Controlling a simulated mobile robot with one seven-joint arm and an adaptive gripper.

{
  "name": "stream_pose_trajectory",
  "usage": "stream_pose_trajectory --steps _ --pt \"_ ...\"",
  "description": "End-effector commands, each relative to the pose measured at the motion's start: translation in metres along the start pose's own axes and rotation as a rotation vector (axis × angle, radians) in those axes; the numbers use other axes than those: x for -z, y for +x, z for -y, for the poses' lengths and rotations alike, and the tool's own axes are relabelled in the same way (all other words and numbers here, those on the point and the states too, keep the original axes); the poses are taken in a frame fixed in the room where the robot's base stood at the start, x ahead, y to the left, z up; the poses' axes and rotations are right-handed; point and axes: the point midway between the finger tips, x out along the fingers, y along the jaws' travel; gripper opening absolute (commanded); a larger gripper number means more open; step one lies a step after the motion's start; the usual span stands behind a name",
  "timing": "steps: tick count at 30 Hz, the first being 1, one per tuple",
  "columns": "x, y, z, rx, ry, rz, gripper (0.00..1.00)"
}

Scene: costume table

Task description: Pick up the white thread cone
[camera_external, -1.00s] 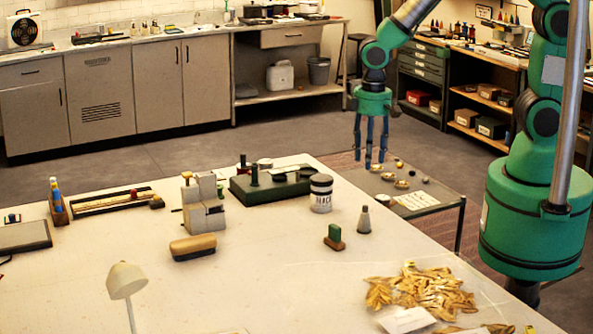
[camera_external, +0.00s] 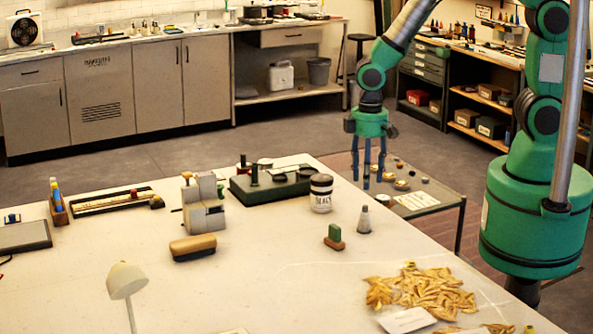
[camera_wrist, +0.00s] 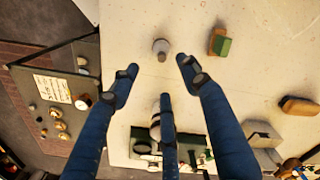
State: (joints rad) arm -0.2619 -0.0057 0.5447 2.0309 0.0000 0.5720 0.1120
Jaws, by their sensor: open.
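In the wrist view the cone (camera_wrist: 161,46) is near the top middle, just beyond the fingertips. My gripper (camera_external: 367,182) is open and empty, with its blue fingers pointing down. It hangs above and behind the cone in the external view, apart from it. In the wrist view my gripper (camera_wrist: 160,76) has its fingers spread with nothing between them.
A green-and-brown block (camera_external: 334,237) stands close left of the cone. A black-and-white jar (camera_external: 321,193) and a green tray (camera_external: 240,190) are behind it. Yellow scraps (camera_external: 430,291) lie in front. A lower side table (camera_external: 440,208) holds small items.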

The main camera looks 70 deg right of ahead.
Motion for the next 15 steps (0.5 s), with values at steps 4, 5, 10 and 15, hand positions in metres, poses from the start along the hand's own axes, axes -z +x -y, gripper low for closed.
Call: stream_pose_trajectory --steps 4,5,10,15 --pt "-0.001 0.024 0.000 0.000 0.000 0.003 0.46" --pt "-0.001 0.028 0.000 0.000 0.000 0.002 0.46" --pt "0.000 0.043 0.000 0.000 0.000 0.000 0.46" --pt "0.000 0.047 0.000 0.000 0.000 0.000 0.46"
